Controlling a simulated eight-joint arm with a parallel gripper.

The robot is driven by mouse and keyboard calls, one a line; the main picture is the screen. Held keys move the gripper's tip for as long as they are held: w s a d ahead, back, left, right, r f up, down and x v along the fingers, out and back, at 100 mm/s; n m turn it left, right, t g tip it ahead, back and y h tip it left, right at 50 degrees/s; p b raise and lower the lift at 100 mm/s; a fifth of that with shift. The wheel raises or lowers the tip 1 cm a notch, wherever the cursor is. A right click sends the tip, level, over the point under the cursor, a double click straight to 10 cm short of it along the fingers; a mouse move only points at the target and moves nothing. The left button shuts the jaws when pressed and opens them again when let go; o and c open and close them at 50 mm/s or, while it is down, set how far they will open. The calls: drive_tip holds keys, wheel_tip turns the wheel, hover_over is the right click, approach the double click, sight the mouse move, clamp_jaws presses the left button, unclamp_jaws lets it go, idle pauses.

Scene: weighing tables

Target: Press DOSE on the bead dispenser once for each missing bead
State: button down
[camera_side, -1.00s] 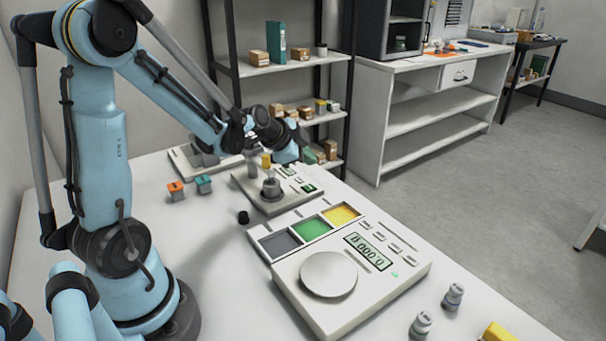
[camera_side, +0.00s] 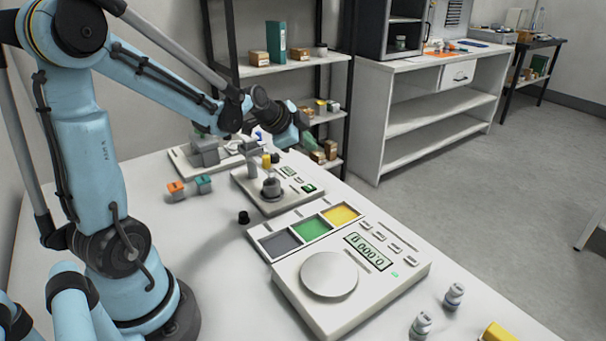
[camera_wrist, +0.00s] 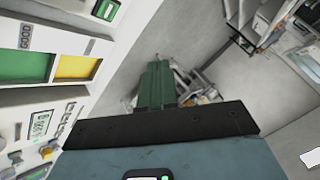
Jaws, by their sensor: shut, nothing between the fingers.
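My gripper (camera_wrist: 158,66) shows in the wrist view as green fingers closed together, with nothing between them. In the side view my gripper's body (camera_side: 292,128) is above and behind a white device (camera_side: 252,190), apart from it; the fingertips are hard to make out there. This device looks like the bead dispenser: it carries a grey cup (camera_side: 271,188), a small display (camera_side: 288,171) and a green button (camera_side: 309,188). The lettering is too small to read. The green button also shows at the top of the wrist view (camera_wrist: 105,9).
A white scale (camera_side: 345,312) with a bare round pan (camera_side: 328,275) stands in front. Beside it is a tray (camera_side: 258,236) with grey, green and yellow compartments.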

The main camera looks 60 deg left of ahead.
sight(307, 188)
drive_tip(key=shift+f, duration=4.4)
drive_tip(key=shift+f, duration=0.4)
drive_tip(key=shift+f, duration=0.4)
drive_tip(key=shift+r, duration=0.8)
drive_tip(key=shift+r, duration=0.1)
drive_tip(key=shift+r, duration=2.45)
